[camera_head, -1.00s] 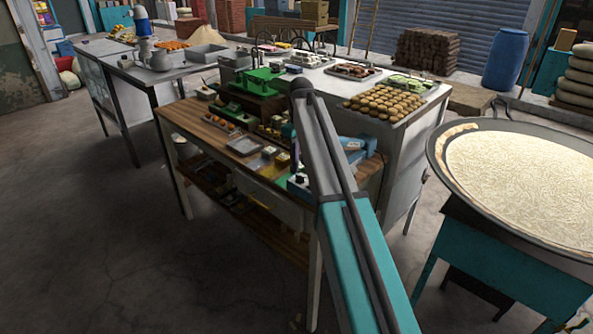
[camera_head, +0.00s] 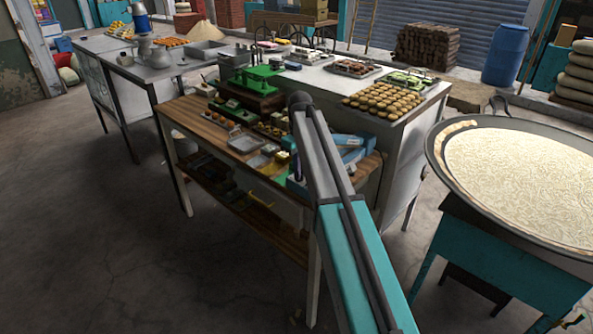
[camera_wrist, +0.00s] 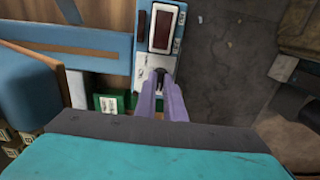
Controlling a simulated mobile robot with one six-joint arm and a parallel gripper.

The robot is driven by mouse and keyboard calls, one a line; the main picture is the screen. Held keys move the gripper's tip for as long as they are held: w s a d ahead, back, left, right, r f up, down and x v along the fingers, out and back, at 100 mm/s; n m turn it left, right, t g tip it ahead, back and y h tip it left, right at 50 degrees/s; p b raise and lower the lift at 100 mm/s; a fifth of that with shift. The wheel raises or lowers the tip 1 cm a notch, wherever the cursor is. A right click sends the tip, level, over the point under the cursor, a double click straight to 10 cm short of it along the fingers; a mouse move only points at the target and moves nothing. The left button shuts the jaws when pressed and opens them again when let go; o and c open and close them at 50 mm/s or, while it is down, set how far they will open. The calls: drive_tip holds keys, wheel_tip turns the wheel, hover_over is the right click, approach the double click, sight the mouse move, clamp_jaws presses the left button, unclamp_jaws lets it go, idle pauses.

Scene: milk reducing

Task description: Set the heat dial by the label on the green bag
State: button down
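In the wrist view a blue box with a pale front panel (camera_wrist: 143,68) carries a dark red window (camera_wrist: 163,27). A small dark dial (camera_wrist: 160,75) sits on the panel below the window. The two purple fingers of my gripper (camera_wrist: 160,86) point at it, one on each side, with a narrow gap between them. I cannot tell whether they touch the dial. A green item with a white label (camera_wrist: 108,104) shows left of the fingers; I cannot tell whether it is the green bag. In the head view my arm hides much of this spot, and no label is readable.
A wooden-topped table (camera_head: 184,112) holds metal trays (camera_head: 243,144) and a green scale-like stand (camera_head: 262,74). Behind it, a counter carries rows of round brown pieces (camera_head: 383,101). A wide pan of pale strands (camera_head: 520,185) stands at right. The floor at left (camera_head: 75,220) is clear.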

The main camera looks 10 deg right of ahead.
drive_tip(key=shift+a, duration=0.35)
drive_tip(key=shift+d, duration=0.2)
